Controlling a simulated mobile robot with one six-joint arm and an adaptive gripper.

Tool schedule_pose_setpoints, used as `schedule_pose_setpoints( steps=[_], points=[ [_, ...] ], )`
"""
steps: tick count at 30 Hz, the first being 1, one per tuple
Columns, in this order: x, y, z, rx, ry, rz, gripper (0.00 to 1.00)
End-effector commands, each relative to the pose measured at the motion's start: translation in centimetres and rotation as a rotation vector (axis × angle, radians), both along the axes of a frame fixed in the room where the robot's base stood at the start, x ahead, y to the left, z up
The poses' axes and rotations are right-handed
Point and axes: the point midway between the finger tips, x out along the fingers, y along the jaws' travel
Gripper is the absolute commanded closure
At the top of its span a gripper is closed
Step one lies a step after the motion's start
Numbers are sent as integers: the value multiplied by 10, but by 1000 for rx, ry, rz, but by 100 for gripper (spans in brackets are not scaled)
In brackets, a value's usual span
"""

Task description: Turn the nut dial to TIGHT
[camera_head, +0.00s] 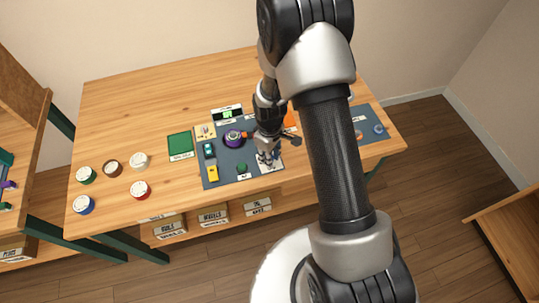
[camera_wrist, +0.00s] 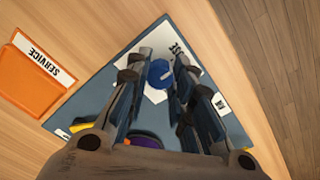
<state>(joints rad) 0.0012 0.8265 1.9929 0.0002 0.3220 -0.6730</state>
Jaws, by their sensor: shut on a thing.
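The nut dial is a small blue knob (camera_wrist: 160,73) with a white mark on it. In the wrist view it stands on a white plate (camera_wrist: 155,96) on the blue-grey panel. Lettering ending in "SE" is partly visible beside it, and the TIGHT label cannot be made out. My gripper (camera_wrist: 160,80) is down around the knob, one finger on each side, and shut on it. In the head view my gripper (camera_head: 267,157) is over the white plate (camera_head: 272,165) near the panel's front edge, and the knob is hidden there.
A green tray (camera_head: 180,145) lies left of the panel. An orange SERVICE tray (camera_wrist: 35,80) is nearby. Several round-lidded pots stand at the table's left.

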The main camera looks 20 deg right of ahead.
Motion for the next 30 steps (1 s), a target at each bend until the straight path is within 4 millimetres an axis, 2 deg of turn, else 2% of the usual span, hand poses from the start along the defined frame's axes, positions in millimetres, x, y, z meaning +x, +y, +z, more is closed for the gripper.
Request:
schedule_pose_setpoints(
  steps=[14, 20, 30],
  points=[
    [0, 0, 0, 0, 0, -67, 100],
    [0, 0, 0, 0, 0, -200, 100],
    [0, 0, 0, 0, 0, -517, 100]
  ],
)
